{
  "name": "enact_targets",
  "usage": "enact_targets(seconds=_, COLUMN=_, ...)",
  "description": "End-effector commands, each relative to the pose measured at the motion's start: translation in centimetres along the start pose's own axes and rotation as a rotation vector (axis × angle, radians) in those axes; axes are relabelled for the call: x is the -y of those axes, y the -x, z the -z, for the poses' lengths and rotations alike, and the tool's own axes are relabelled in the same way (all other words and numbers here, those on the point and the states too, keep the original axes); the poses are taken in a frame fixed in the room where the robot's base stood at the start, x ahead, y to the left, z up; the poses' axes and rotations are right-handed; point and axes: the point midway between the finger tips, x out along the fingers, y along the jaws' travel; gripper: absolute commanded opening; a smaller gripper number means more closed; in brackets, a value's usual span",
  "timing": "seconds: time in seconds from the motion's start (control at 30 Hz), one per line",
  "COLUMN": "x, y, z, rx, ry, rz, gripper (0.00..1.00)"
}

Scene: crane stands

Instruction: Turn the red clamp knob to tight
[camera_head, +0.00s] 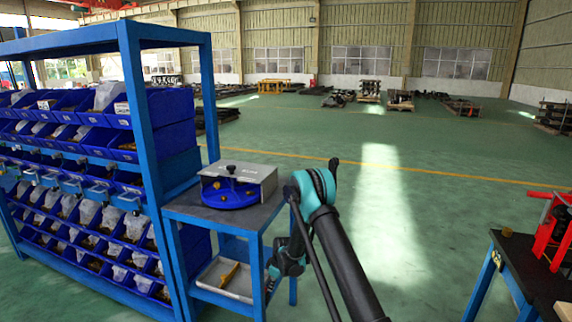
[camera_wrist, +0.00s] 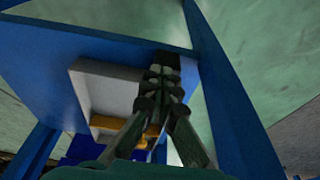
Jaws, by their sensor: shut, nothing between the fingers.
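A red clamp frame (camera_head: 553,228) stands on a dark-topped bench at the right edge of the head view, partly cut off. I cannot clearly make out a separate knob on it or how far it is turned. My gripper (camera_wrist: 165,70) shows in the wrist view with its dark fingers together and empty. It is beside the blue stand at left, far from the red clamp. In the head view my arm hides it or it cannot be made out.
The blue stand (camera_head: 255,241) carries a grey box (camera_head: 255,176) with a blue tray (camera_head: 229,194). Its lower shelf holds a pale tray (camera_head: 213,278) with a yellow item (camera_head: 229,274), also in the wrist view (camera_wrist: 100,122). A bin rack (camera_head: 130,80) stands left. Floor between stand and bench is clear.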

Motion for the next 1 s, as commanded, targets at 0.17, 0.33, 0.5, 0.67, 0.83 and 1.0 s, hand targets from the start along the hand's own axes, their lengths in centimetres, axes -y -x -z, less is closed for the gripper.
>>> enact_targets(seconds=0.17, x=0.2, y=0.0, z=0.1, rx=-0.002, ry=0.001, rz=0.001, gripper=0.0)
enact_targets(seconds=0.33, x=0.6, y=0.0, z=0.0, rx=-0.002, ry=0.001, rz=0.001, gripper=0.0)
enact_targets(seconds=0.5, x=1.0, y=0.0, z=-0.1, rx=-0.002, ry=0.001, rz=0.001, gripper=0.0)
enact_targets(seconds=0.67, x=1.5, y=0.0, z=-0.1, rx=-0.001, ry=0.001, rz=0.001, gripper=0.0)
enact_targets(seconds=0.83, x=1.9, y=0.0, z=-0.1, rx=-0.001, ry=0.001, rz=0.0, gripper=0.0)
enact_targets(seconds=1.0, x=2.2, y=0.0, z=0.1, rx=-0.001, ry=0.001, rz=0.001, gripper=0.0)
